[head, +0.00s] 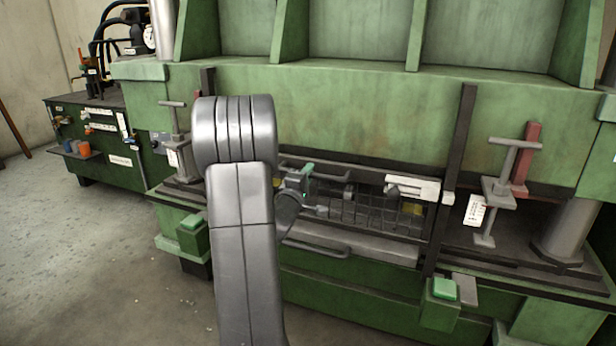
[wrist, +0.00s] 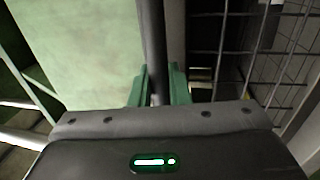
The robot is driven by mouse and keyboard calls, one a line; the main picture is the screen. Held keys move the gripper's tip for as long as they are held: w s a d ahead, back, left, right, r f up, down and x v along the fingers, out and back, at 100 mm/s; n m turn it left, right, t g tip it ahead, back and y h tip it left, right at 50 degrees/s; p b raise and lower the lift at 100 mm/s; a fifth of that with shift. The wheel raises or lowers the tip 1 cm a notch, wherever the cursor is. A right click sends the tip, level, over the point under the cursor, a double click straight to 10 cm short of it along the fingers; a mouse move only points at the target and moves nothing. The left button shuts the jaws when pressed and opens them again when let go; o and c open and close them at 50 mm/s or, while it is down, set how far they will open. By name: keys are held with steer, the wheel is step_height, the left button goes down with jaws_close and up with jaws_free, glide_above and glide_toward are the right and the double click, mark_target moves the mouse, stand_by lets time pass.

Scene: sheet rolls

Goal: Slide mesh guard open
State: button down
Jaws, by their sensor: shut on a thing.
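The mesh guard (head: 366,208) is a dark wire grid in the low opening at the front of the green press. A dark bar (head: 335,178) runs along its top edge. My gripper (head: 307,171) is at the left part of this bar, partly hidden behind my own grey arm. In the wrist view, my gripper's green fingertips (wrist: 157,88) sit on either side of the dark bar (wrist: 153,38) and are shut on it. The mesh (wrist: 232,45) fills the right of that view. The guard's left end is hidden by my arm.
A lower grey handle (head: 316,248) sticks out below the guard. A dark upright post (head: 461,150) stands right of the mesh, with a white bracket (head: 413,187) beside it. Green button boxes (head: 440,290) project in front. Open floor (head: 90,250) lies at left.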

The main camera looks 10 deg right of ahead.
step_height(320, 180, up, 21)
steer(key=p, duration=1.6)
steer(key=shift+r+p, duration=0.2)
steer(key=shift+p, duration=0.2)
steer(key=c, duration=1.4)
jaws_free()
steer(key=shift+f, duration=0.1)
steer(key=shift+a, duration=0.1)
steer(key=v, duration=1.3)
steer(key=shift+s+a+b, duration=0.15)
steer(key=shift+s+b, duration=0.15)
steer(key=shift+w, duration=0.1)
